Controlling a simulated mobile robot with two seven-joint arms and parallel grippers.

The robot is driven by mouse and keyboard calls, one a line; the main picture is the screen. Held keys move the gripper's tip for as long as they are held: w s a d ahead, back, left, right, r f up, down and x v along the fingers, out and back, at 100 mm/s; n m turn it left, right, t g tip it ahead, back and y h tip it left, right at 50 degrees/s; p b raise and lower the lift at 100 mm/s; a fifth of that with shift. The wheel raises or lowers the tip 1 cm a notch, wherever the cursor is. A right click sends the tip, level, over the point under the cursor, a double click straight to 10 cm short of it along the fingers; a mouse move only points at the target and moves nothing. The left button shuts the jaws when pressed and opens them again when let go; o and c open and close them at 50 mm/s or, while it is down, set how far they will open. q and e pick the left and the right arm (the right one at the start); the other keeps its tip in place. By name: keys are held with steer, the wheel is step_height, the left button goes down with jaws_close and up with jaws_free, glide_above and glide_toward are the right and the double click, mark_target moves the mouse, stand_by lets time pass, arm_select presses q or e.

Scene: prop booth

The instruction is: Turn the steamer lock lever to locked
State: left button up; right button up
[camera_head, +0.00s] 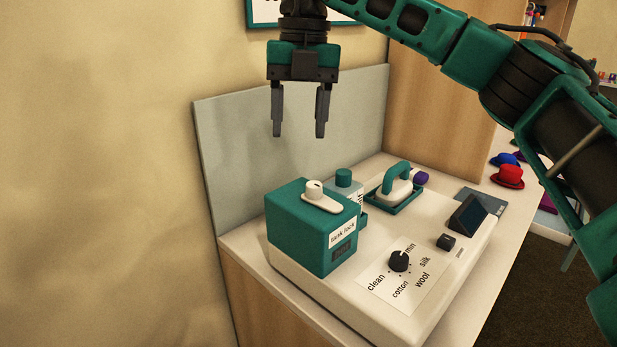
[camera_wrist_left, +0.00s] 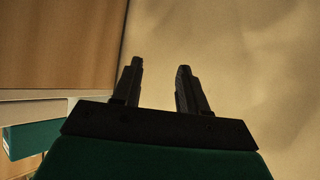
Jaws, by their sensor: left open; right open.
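The lock lever (camera_head: 321,198) is a cream handle with a round hub on top of the teal tank lock box (camera_head: 297,231). Its narrower hub end is toward the back and its broad end points toward the front right. The box has a "tank lock" label and a small dark window that I cannot read. My right gripper (camera_head: 299,132) is open and empty, pointing down in the air above and behind the lever, apart from it. My left gripper (camera_wrist_left: 158,82) is open and empty in the left wrist view, facing a beige wall; it is not in the head view.
The white steamer base (camera_head: 357,308) carries a dial (camera_head: 398,261), a black button (camera_head: 446,241), a small screen (camera_head: 468,213) and an iron with a teal handle (camera_head: 396,175). A bottle with a teal cap (camera_head: 343,178) stands behind the box. A grey panel (camera_head: 235,150) rises behind. Hats (camera_head: 508,176) lie at right.

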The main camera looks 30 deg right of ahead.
mark_target(314, 184)
steer(key=shift+m+h, duration=0.5)
steer(key=d+f, duration=0.1)
steer(key=f, duration=0.2)
steer(key=f+b, duration=0.1)
steer(key=f, duration=0.3)
steer(key=d+f+b, duration=0.1)
steer(key=f, duration=0.2)
steer(key=shift+d+f, duration=0.3)
steer(key=shift+f, duration=0.1)
jaws_close()
